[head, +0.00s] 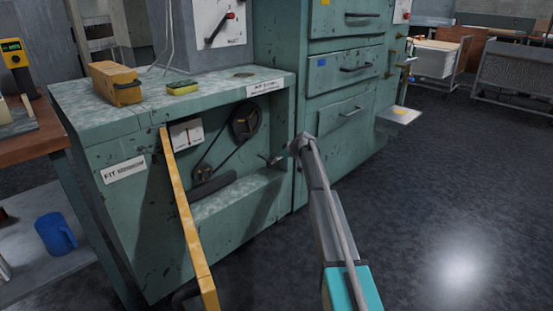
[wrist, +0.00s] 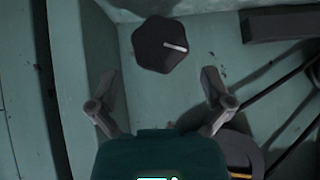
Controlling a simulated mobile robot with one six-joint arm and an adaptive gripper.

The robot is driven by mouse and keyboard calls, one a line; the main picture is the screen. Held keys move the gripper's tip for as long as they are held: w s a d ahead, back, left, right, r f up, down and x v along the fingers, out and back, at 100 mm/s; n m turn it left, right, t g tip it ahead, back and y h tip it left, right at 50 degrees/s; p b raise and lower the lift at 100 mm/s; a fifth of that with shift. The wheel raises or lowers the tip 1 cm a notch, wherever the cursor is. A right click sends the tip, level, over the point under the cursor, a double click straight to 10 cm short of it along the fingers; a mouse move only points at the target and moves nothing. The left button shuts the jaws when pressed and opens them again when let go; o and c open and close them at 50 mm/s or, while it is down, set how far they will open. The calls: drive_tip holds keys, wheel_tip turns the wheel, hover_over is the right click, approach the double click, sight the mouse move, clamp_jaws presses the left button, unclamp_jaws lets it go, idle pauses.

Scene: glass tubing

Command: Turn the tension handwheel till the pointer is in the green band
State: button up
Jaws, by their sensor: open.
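The handwheel, a dark lobed knob with a pale mark (wrist: 160,45), shows at the top middle of the wrist view. My gripper (wrist: 159,84) is open, its two fingers spread apart, with the knob beyond the fingertips and nothing visible between them. In the head view my gripper (head: 272,158) is at the right side of the machine's recess, and I cannot make out the knob there. The white tension gauge (head: 187,134) has a dark red, near-upright pointer. Its green band is too small to tell.
A pulley (head: 246,120) with a belt sits in the recess above a dark bar (head: 212,184). A yellow-edged panel (head: 190,220) juts out in front of the recess at left. A wooden block (head: 115,83) and a sponge (head: 182,88) lie on top. The floor at right is clear.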

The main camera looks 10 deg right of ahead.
drive_tip(key=p+v, duration=0.6)
drive_tip(key=v, duration=0.3)
drive_tip(key=s+a+r+p, duration=0.3)
drive_tip(key=s, duration=0.5)
drive_tip(key=s+a+r+p, duration=0.3)
drive_tip(key=s+a+r, duration=0.1)
drive_tip(key=s, duration=0.5)
drive_tip(key=shift+a, duration=0.25)
drive_tip(key=shift+s+f, duration=0.1)
drive_tip(key=shift+s, duration=0.05)
drive_tip(key=s+f+m+g+h, duration=0.3)
drive_tip(key=s, duration=1.5)
drive_tip(key=s+f+m+g+h, duration=0.3)
drive_tip(key=s+m+g, duration=0.1)
drive_tip(key=s, duration=1.4)
wheel_tip(320, 180, up, 36)
drive_tip(key=p, duration=3.6)
